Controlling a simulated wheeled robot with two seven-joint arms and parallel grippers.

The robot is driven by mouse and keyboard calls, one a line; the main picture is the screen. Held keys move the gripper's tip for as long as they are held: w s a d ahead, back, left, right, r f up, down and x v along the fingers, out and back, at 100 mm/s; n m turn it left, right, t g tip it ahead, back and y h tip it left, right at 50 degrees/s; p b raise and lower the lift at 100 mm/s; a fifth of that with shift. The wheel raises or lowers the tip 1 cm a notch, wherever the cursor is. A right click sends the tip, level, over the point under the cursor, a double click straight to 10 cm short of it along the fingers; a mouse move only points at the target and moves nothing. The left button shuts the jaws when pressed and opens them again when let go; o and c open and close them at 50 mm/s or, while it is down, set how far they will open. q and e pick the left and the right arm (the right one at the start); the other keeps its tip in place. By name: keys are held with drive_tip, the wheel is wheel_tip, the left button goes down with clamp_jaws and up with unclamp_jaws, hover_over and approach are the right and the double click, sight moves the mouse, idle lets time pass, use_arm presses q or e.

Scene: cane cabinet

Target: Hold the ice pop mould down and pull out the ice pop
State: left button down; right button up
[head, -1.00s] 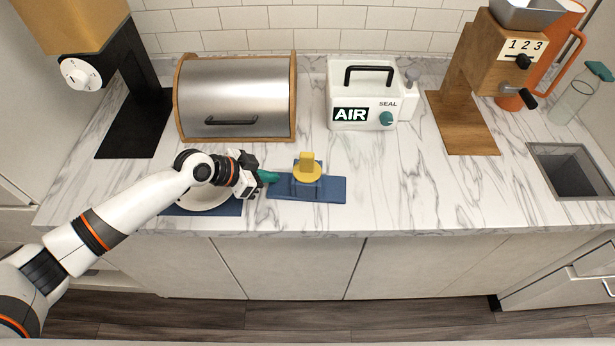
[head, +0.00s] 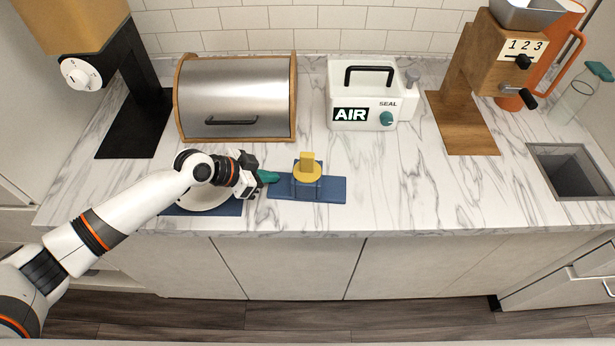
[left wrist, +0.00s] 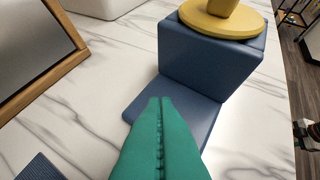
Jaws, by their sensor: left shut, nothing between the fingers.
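The ice pop mould is a blue block on a flat blue base (head: 333,188), near the counter's front edge. In the left wrist view the mould's block (left wrist: 215,65) stands upright on its base. The ice pop shows as a yellow disc with an upright yellow stick (head: 307,168) on top of the mould; the disc also shows in the left wrist view (left wrist: 222,22). Any part inside the mould is hidden. My left gripper (head: 268,176) has green fingers, shut and empty, just left of the mould. In the wrist view its fingertips (left wrist: 160,102) overlap the base's near edge; contact cannot be told.
A white plate (head: 205,200) on a blue mat (head: 232,208) lies under my left wrist. A steel-fronted bread box (head: 235,95) and a white AIR sealer (head: 365,95) stand behind. The counter right of the mould is clear up to the wooden grinder (head: 465,120).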

drive_tip(key=shift+f+b, duration=0.3)
idle(0.4)
drive_tip(key=shift+a, duration=0.1)
idle(1.1)
